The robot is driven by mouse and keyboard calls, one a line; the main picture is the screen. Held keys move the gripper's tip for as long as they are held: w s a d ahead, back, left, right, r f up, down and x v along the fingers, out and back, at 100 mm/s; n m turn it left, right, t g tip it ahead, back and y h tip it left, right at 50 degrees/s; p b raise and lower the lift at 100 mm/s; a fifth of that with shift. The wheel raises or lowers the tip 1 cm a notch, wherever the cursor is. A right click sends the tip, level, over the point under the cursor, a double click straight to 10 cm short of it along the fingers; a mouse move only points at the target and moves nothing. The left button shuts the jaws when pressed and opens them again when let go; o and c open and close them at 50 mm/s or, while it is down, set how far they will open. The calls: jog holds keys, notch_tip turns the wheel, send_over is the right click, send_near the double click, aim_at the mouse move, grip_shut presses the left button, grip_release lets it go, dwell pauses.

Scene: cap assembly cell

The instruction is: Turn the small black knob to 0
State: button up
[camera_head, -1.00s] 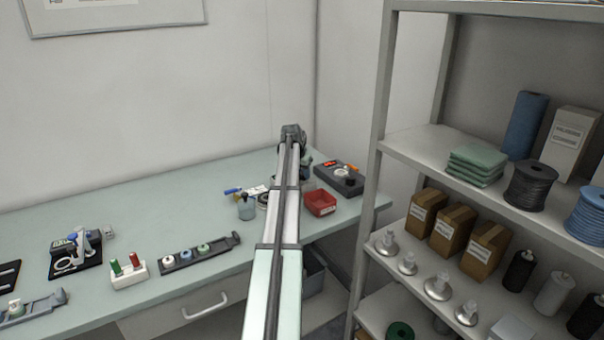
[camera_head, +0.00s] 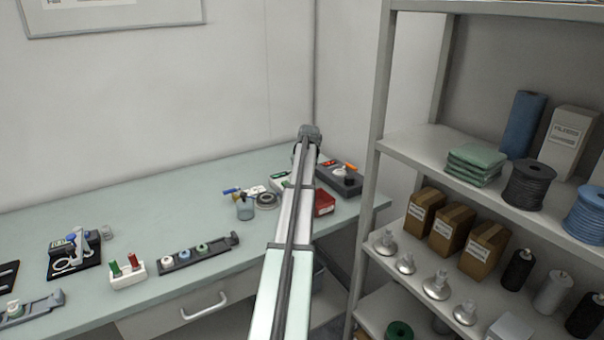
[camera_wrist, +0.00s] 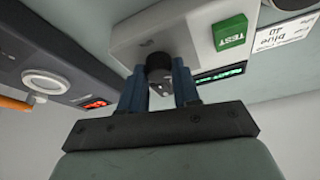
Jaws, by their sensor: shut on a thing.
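The small black knob (camera_wrist: 158,61) sits on the face of a light grey device (camera_wrist: 132,38) with a green TEST button and a green lit display. My gripper (camera_wrist: 159,74) has its two blue-grey fingers on either side of the knob, shut on it. The knob's pointer and scale are too small to read, and the display is partly hidden by a finger. In the head view my arm hides the gripper and the knob; only a bit of the light device (camera_head: 279,182) shows beside the arm.
A dark device (camera_head: 341,180) with a red display stands just right of my arm; its white round part (camera_wrist: 46,82) and an orange piece show in the wrist view. A red bin (camera_head: 325,203), a clear cup (camera_head: 245,209) and a grey ring (camera_head: 267,201) are close by. Shelving stands right.

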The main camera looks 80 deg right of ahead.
jog(key=shift+n, duration=0.3)
dwell(0.4)
jog(key=o, duration=1.1)
jog(key=shift+c, duration=0.2)
jog(key=v, duration=1.3)
jog(key=shift+r, duration=0.4)
jog(key=shift+s, duration=0.15)
